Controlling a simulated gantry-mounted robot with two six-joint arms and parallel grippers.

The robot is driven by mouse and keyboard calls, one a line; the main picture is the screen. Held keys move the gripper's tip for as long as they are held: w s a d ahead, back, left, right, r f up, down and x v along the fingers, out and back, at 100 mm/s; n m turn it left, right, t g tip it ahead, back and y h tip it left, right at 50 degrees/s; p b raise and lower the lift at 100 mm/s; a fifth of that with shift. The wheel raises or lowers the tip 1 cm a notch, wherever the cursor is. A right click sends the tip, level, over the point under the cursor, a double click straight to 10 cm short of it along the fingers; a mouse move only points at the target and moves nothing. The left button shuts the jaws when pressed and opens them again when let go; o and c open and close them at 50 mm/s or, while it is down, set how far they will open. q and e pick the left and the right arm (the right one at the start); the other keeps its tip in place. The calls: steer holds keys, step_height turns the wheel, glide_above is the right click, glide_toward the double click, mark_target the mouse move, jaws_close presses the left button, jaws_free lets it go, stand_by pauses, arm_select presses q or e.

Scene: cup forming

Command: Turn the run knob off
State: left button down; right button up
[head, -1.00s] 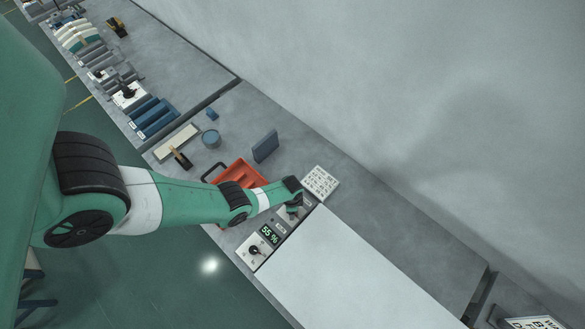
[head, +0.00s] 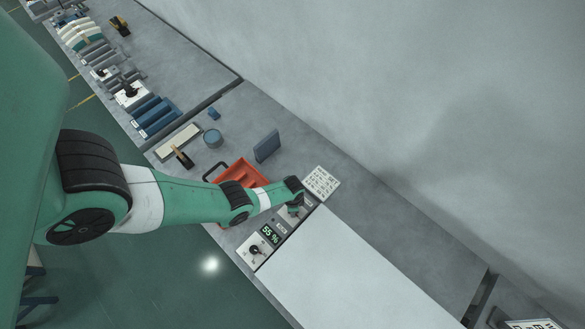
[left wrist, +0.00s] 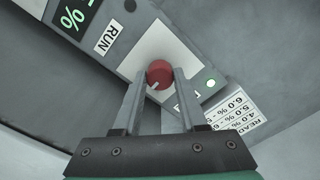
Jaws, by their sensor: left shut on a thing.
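The run knob (left wrist: 159,73) is round and red with a pale pointer mark, on a light square plate beside a RUN label (left wrist: 107,36) in the left wrist view. My left gripper (left wrist: 160,80) is shut on the knob, one finger on each side. In the head view my left gripper (head: 296,207) is over the far end of the control panel, and the arm hides the knob. The panel's display (head: 270,234) reads 55 %. My right gripper is in neither view.
A second plate with a black knob (head: 255,251) is at the panel's near end. A white card (head: 321,183) lies beyond the gripper. A red tray (head: 241,172) sits left of it, with a dark blue block (head: 266,146) behind. A large pale board (head: 350,270) adjoins the panel.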

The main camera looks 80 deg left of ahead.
arm_select(q)
steer(key=shift+n, duration=0.3)
steer(key=n, duration=0.3)
steer(key=shift+n, duration=0.4)
steer(key=n, duration=0.9)
steer(key=shift+n, duration=2)
steer(key=shift+c, duration=2.2)
jaws_free()
